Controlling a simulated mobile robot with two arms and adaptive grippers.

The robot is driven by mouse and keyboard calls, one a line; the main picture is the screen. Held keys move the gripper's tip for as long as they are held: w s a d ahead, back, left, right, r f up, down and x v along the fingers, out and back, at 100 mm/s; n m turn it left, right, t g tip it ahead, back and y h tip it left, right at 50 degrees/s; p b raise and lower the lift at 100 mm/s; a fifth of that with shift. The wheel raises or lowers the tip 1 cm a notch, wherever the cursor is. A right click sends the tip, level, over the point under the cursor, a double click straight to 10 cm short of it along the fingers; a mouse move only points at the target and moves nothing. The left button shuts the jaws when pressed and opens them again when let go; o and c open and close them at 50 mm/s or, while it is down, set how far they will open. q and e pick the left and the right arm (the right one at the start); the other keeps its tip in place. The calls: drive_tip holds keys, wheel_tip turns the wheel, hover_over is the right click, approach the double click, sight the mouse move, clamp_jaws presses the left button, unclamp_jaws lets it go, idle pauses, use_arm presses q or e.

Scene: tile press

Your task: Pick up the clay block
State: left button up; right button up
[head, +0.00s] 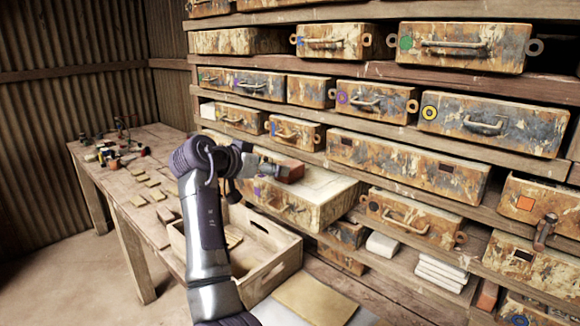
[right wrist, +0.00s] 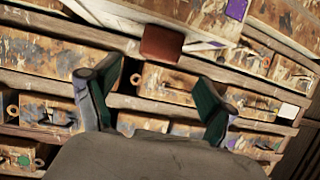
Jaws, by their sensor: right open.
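The clay block (head: 289,172), reddish brown, lies on top of a pulled-out drawer (head: 325,208) with a pale top in the head view. In the right wrist view the clay block (right wrist: 162,44) is at the top centre, beyond the fingertips and not between them. My right gripper (right wrist: 160,78) is open and empty, with a dark green pad on each finger. In the head view my right gripper (head: 262,163) is beside the block at its left, partly hidden by its own wrist. My left gripper is not in view.
Shelves of worn, paint-flaked drawers (head: 407,155) fill the right side. A wooden crate (head: 283,262) stands below the arm on the bench. A table (head: 112,185) with small tiles and tools is at the left. White slabs (head: 440,272) lie on a lower shelf.

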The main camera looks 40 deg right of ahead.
drive_tip(key=x, duration=0.2)
drive_tip(key=shift+w+d+f, duration=0.1)
drive_tip(key=shift+d+f, duration=0.05)
drive_tip(key=shift+d, duration=0.25)
drive_tip(key=shift+d+f+p, duration=0.15)
drive_tip(key=shift+d+p, duration=0.15)
drive_tip(key=shift+d+f+p, duration=0.2)
drive_tip(key=shift+d+p, duration=0.4)
drive_tip(key=shift+p, duration=0.15)
drive_tip(key=x, duration=0.1)
drive_tip(key=p+x, duration=0.1)
drive_tip(key=x, duration=0.1)
drive_tip(key=shift+d+f+p, duration=0.15)
drive_tip(key=shift+f+p, duration=0.15)
drive_tip(key=shift+d+f, duration=0.15)
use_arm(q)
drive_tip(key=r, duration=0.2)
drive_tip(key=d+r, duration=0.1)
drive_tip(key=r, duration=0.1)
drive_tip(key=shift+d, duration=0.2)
use_arm(e)
drive_tip(key=c, duration=1.4)
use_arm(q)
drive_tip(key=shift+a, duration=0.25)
